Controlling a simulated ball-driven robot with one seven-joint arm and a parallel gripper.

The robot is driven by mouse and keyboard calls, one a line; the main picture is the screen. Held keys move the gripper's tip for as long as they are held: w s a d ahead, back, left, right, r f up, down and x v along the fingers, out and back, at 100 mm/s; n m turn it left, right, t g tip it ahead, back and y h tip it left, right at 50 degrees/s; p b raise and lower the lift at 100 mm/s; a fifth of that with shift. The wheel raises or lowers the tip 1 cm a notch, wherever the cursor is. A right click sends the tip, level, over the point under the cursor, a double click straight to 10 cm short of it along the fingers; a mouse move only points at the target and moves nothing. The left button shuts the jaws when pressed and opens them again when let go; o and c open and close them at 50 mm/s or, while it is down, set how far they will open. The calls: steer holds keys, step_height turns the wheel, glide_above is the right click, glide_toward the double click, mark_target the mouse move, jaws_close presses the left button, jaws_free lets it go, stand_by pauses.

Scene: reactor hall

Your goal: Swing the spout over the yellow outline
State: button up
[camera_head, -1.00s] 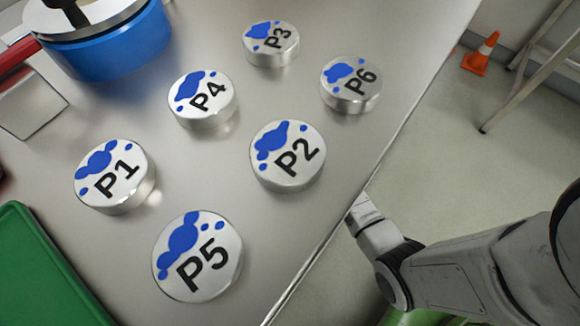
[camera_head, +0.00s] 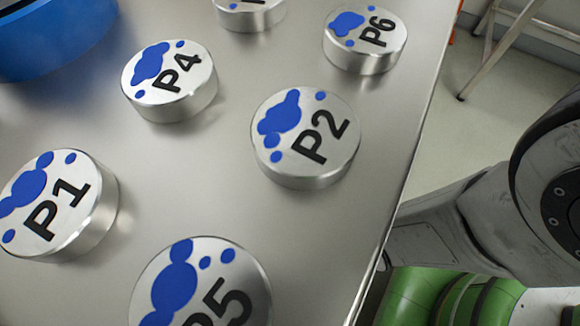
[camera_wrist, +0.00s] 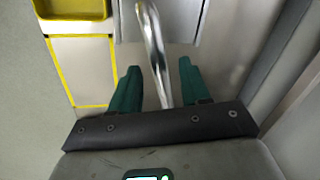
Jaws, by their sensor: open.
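In the wrist view, a shiny chrome spout (camera_wrist: 153,42) comes down from the top and passes between the two green fingers of my gripper (camera_wrist: 158,74). The fingers are open, one on each side of the spout, with visible gaps at both sides. The yellow outline (camera_wrist: 62,72) is a thin rectangle on a pale surface left of my gripper. The spout stands to the right of the outline, not over it in this view. The spout's lower end is hidden or unclear near my gripper's dark palm. The head view shows neither spout nor gripper.
A yellow tray (camera_wrist: 72,16) lies above the outline. In the head view, several metal discs, including P1 (camera_head: 98,212), P2 (camera_head: 318,172) and P4 (camera_head: 182,106), stand on a steel table (camera_head: 235,200). A blue round object (camera_head: 55,40) is at upper left.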

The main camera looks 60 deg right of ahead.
steer(key=shift+f, duration=0.4)
jaws_close()
stand_by(0.4)
